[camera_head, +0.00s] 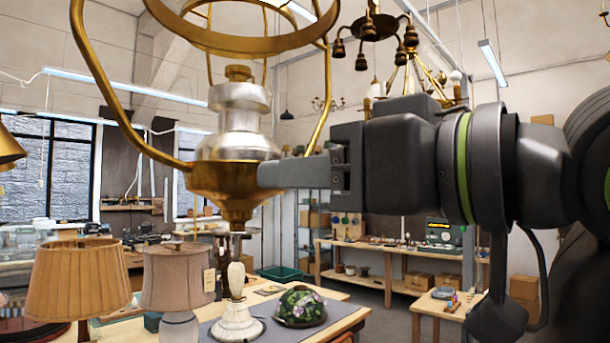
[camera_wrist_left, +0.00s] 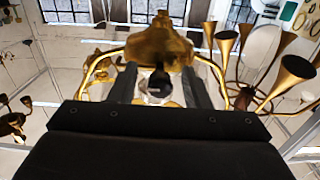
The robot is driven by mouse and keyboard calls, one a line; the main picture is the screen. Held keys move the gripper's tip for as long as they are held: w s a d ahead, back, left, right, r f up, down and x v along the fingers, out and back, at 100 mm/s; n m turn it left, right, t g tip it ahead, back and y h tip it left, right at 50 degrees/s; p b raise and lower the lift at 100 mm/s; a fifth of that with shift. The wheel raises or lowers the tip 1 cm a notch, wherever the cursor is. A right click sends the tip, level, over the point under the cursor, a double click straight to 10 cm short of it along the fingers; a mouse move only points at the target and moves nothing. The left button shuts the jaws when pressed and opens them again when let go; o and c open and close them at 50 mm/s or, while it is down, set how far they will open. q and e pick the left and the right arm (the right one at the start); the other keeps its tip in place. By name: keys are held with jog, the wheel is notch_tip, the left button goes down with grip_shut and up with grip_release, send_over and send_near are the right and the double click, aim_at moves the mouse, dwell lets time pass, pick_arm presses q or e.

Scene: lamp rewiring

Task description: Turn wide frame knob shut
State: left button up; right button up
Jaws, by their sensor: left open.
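The wide brass hanging frame (camera_head: 88,75) fills the upper left of the head view, with a ring at its top and curved side arms. A silver and brass lamp body (camera_head: 235,150) hangs inside it, with a small brass cap (camera_head: 238,73) on top. My left gripper (camera_head: 268,174) reaches the body's right side at the brass bowl. In the left wrist view its two dark fingers (camera_wrist_left: 160,95) stand apart, with a small dark round piece (camera_wrist_left: 160,82) between them in front of the brass. I cannot tell whether this is the knob, or whether the fingers touch anything.
Below stand a pleated lampshade (camera_head: 80,280), a grey-pink shade (camera_head: 178,275), a white lamp base (camera_head: 237,320) and a floral dome shade (camera_head: 300,307) on a table. A chandelier (camera_head: 375,30) hangs behind. A workbench (camera_head: 390,248) stands at the back right.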

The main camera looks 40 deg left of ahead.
pick_arm(q)
jog(key=shift+d, duration=0.15)
jog(key=shift+c, duration=0.5)
grip_shut()
pick_arm(e)
jog(key=shift+s+d, duration=0.1)
jog(key=shift+d, duration=0.3)
